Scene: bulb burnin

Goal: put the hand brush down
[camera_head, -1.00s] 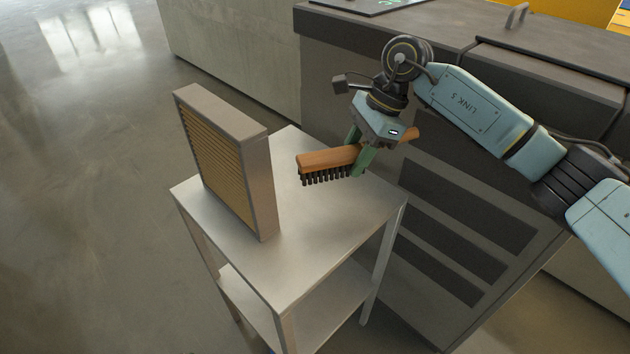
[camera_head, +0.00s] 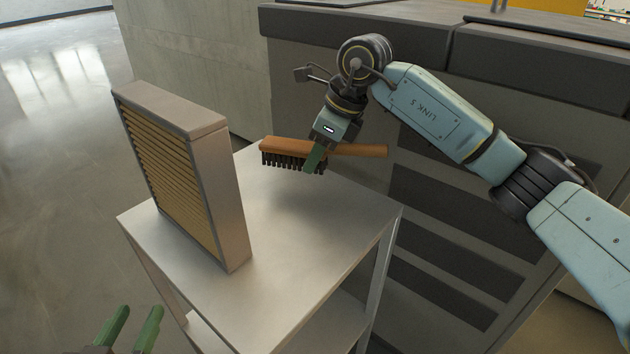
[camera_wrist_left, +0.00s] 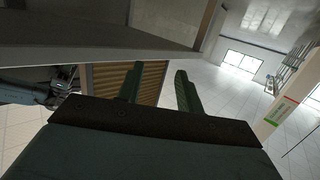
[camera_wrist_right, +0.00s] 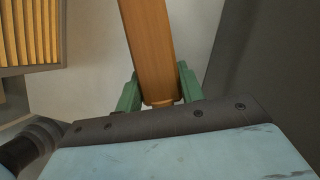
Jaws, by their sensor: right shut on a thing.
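The hand brush (camera_head: 288,147) has a brown wooden back and handle with dark bristles facing down. My right gripper (camera_head: 314,160) is shut on it near where the handle starts and holds it level above the metal side table (camera_head: 290,265). Whether the bristles touch the tabletop is hard to tell; they look a little above it. In the right wrist view the wooden brush (camera_wrist_right: 150,45) runs between the green fingers (camera_wrist_right: 157,90). My left gripper (camera_head: 131,328) is at the lower left, open and empty, in front of the table. Its parted fingers also show in the left wrist view (camera_wrist_left: 160,88).
A framed filter panel with yellow slats (camera_head: 190,180) stands upright on the table's left part. A dark cabinet (camera_head: 440,200) is behind and right of the table. The tabletop's front and right are clear. A lower shelf (camera_head: 335,325) shows beneath.

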